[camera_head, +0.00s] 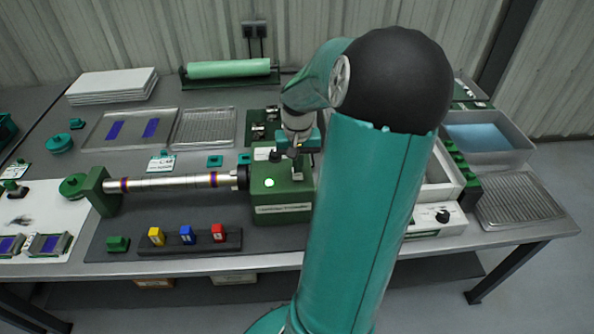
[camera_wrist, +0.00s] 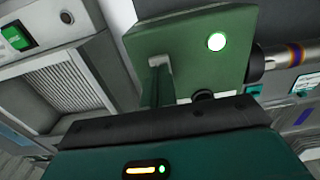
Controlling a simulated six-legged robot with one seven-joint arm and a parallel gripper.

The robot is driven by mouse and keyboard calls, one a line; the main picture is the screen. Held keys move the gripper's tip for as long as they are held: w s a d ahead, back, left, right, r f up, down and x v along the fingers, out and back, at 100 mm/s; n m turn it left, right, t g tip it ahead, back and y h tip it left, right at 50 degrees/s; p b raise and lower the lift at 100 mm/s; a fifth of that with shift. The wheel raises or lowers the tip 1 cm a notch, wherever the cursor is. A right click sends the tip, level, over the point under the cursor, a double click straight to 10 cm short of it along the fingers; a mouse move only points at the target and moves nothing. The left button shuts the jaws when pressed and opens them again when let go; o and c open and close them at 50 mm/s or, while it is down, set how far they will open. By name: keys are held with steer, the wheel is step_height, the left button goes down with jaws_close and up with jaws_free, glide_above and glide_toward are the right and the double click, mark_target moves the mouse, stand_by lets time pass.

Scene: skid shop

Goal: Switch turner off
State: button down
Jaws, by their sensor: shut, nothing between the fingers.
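The turner is a green box (camera_head: 282,205) with a metal rod (camera_head: 170,183) running left from it to a green end support (camera_head: 100,191). A round light (camera_head: 269,183) on the box glows pale green; it also glows in the wrist view (camera_wrist: 216,42). A small pale lever-like piece (camera_head: 297,173) stands on the box top, right of the light. My gripper (camera_head: 297,158) is shut and empty, pointing down just above and behind that piece. In the wrist view the box (camera_wrist: 195,35) lies ahead of my teal gripper housing; whether the fingers touch the lever cannot be told.
A dark rack with yellow, blue and red blocks (camera_head: 188,236) stands in front of the rod. Trays (camera_head: 204,128) and a green roll (camera_head: 229,68) lie behind. A white device with a black knob (camera_head: 442,216) is at the right.

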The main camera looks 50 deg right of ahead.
mark_target(298, 176)
steer(key=shift+f, duration=0.95)
stand_by(0.6)
steer(key=shift+r, duration=3.55)
